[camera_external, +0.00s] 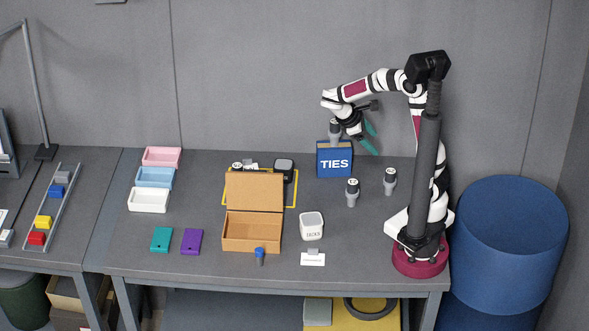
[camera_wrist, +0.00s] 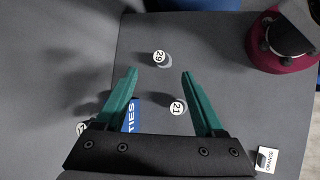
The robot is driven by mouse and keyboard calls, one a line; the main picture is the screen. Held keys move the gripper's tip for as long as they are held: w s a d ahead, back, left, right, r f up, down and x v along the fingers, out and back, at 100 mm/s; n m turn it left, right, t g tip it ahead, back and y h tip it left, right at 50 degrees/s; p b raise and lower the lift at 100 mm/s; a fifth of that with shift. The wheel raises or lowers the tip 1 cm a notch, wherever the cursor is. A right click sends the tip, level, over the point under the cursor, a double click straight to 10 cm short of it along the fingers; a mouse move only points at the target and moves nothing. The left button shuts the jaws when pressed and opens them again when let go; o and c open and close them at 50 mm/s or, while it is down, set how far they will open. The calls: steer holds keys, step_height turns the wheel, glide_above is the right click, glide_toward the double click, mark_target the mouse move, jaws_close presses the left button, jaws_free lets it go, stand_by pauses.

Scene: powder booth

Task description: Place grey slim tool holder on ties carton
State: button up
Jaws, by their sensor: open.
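The blue ties carton (camera_external: 334,163) stands at the back of the table, and part of it shows behind my left finger in the wrist view (camera_wrist: 133,114). A grey slim tool holder (camera_external: 335,133) appears to stand upright on its top. My gripper (camera_external: 374,141) is open and empty, just right of the carton and this holder. In the wrist view my fingers (camera_wrist: 160,73) are spread apart. Two similar grey holders stand on the table right of the carton, one nearer (camera_external: 352,193) and one further right (camera_external: 390,181). Their caps read 21 (camera_wrist: 178,108) and 29 (camera_wrist: 159,57).
An open brown box (camera_external: 251,231) stands mid-table, with a white jar (camera_external: 311,226) to its right. A small label card (camera_external: 313,259) lies at the front edge. Pink, blue and white trays (camera_external: 148,200) stand at the left. Bare table lies between the jar and my base.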

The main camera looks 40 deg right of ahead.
steer(key=s+a+m+y, duration=0.4)
steer(key=s+m, duration=0.3)
steer(key=s+a+m+t+y, duration=0.1)
steer(key=s+a+m+y, duration=0.4)
steer(key=s+m, duration=0.2)
steer(key=shift+s+f+t, duration=0.3)
steer(key=shift+s, duration=0.25)
